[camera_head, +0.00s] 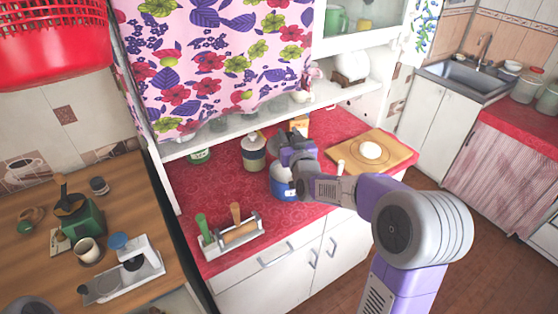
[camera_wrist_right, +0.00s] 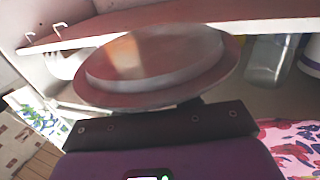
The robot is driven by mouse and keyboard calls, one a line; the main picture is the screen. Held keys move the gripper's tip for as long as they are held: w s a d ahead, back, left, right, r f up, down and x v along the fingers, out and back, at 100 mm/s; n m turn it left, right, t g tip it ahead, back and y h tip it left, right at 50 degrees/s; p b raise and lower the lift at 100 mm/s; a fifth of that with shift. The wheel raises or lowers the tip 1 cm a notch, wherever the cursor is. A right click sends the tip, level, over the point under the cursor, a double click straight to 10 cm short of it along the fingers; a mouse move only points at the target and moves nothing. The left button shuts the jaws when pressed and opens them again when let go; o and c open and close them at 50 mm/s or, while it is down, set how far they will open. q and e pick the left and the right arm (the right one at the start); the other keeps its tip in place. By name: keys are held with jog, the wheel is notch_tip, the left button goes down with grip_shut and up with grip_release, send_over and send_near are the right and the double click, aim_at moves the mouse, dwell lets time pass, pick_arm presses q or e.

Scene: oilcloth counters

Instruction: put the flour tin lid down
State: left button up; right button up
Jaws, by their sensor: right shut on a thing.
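My right gripper (camera_head: 292,152) is above the red counter, shut on a round grey metal lid. The lid (camera_wrist_right: 155,68) fills the middle of the right wrist view, with its rim toward the camera and the dark gripper (camera_wrist_right: 160,112) at its near edge. In the head view only a grey part of the lid (camera_head: 278,140) shows beside the gripper. A blue and white tin (camera_head: 282,186) stands on the counter just below the gripper, its top partly hidden. I cannot tell from its look whether it is the flour tin. My left gripper is not in view.
A wooden board (camera_head: 378,152) with a pale round thing (camera_head: 371,150) lies on the right. A utensil rack (camera_head: 232,234) stands at the front left. A shelf and floral curtain (camera_head: 220,60) hang behind. Bare red counter (camera_head: 298,218) lies in front.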

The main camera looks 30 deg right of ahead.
jog(key=shift+w, duration=0.3)
jog(key=shift+s+r, duration=0.2)
jog(key=shift+s, duration=0.4)
notch_tip(320, 180, down, 10)
jog(key=b, duration=0.2)
jog(key=shift+w+b, duration=0.15)
jog(key=shift+b, duration=0.15)
jog(key=shift+r, duration=0.1)
jog(key=o, duration=1.1)
jog(key=shift+c, duration=0.2)
